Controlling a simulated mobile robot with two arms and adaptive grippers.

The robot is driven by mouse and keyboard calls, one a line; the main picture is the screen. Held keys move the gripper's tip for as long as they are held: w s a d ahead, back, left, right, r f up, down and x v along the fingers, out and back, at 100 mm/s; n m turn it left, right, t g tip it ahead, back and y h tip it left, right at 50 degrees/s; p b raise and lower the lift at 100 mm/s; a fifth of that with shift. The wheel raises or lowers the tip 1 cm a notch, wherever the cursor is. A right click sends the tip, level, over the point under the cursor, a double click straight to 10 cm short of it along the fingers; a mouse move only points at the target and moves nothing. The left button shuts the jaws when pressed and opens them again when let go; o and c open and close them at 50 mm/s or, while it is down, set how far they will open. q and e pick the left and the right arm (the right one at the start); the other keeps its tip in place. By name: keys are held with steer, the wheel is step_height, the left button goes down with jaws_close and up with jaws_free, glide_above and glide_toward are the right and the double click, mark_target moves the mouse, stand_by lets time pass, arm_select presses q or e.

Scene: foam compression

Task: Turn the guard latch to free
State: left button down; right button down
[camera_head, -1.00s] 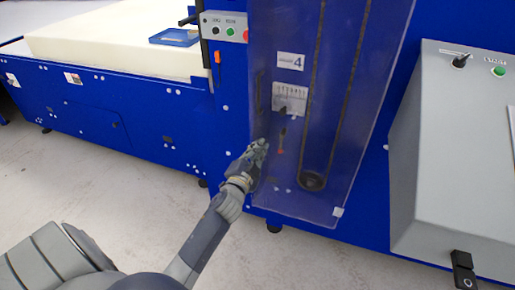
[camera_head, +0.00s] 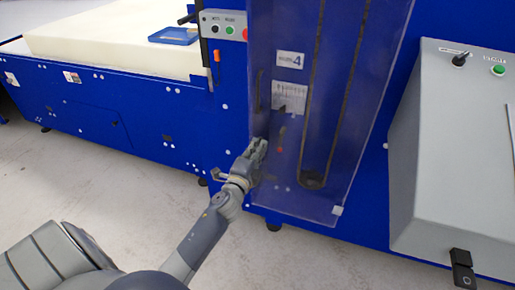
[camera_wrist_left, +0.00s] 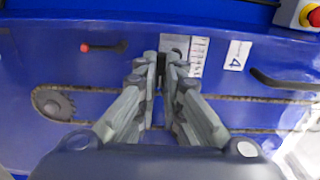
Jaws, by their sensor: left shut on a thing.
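My left gripper (camera_head: 257,150) is at the left edge of the see-through guard (camera_head: 335,110), low down on the blue machine. In the left wrist view its fingertips (camera_wrist_left: 164,66) are close together on a small dark piece, seemingly the guard latch (camera_wrist_left: 161,62), in front of a grey plate (camera_wrist_left: 177,43). The fingers hide most of the latch, so its turn angle cannot be told. In the head view the latch is hidden behind the fingers. My right gripper is not in view.
A red-tipped lever (camera_wrist_left: 86,48) and a toothed wheel (camera_wrist_left: 52,103) lie left of the fingers in the wrist view. A dark handle (camera_wrist_left: 285,80) is at right. The grey console (camera_head: 455,150) stands right of the guard. Floor at left front is clear.

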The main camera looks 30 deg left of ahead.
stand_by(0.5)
arm_select(q)
steer(key=c, duration=1.7)
jaws_free()
steer(key=v, duration=1.2)
steer(key=shift+f, duration=0.1)
